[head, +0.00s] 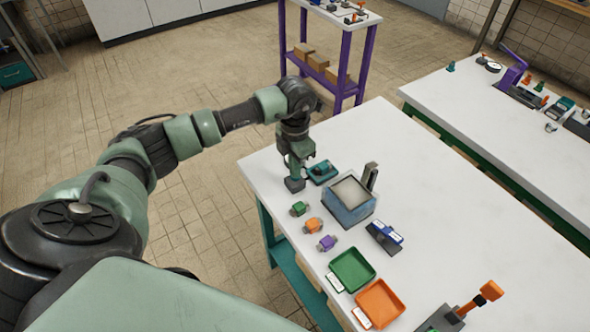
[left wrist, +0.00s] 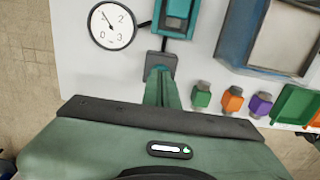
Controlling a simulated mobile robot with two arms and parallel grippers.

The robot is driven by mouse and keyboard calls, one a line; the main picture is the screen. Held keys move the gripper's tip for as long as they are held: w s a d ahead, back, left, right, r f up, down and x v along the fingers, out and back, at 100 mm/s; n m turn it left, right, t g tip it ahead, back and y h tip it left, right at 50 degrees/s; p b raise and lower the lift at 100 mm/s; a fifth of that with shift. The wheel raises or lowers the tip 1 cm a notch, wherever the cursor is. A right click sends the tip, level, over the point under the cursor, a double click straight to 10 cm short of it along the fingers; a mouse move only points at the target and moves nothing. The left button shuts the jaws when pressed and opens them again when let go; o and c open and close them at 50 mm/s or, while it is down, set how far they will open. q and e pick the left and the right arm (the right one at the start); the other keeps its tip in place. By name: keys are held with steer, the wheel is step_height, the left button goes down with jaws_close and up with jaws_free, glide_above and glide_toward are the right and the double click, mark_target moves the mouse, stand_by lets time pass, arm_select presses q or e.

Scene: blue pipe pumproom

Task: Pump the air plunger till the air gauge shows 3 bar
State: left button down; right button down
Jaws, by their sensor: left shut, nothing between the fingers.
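The round white air gauge (left wrist: 112,25) shows in the left wrist view, marked 0 to 3. Its needle points up and left, close to the 1. A dark grey square block (left wrist: 160,62), seemingly the air plunger, sits beside a teal unit (left wrist: 178,16); the block also shows in the head view (head: 295,185). My left gripper (head: 295,174) points down over this block, shut and empty. Its fingertips (left wrist: 160,74) overlap the block's near edge in the left wrist view; I cannot tell if they touch. My right gripper is not in view.
Right of the plunger stand a blue-grey open box (head: 348,205) and small green, orange and purple blocks. Nearer are a green tray (head: 352,270) and an orange tray (head: 380,304). The white table's (head: 470,215) right part is mostly clear.

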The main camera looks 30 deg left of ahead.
arm_select(q)
step_height(320, 180, up, 7)
steer(key=p, duration=0.4)
stand_by(0.5)
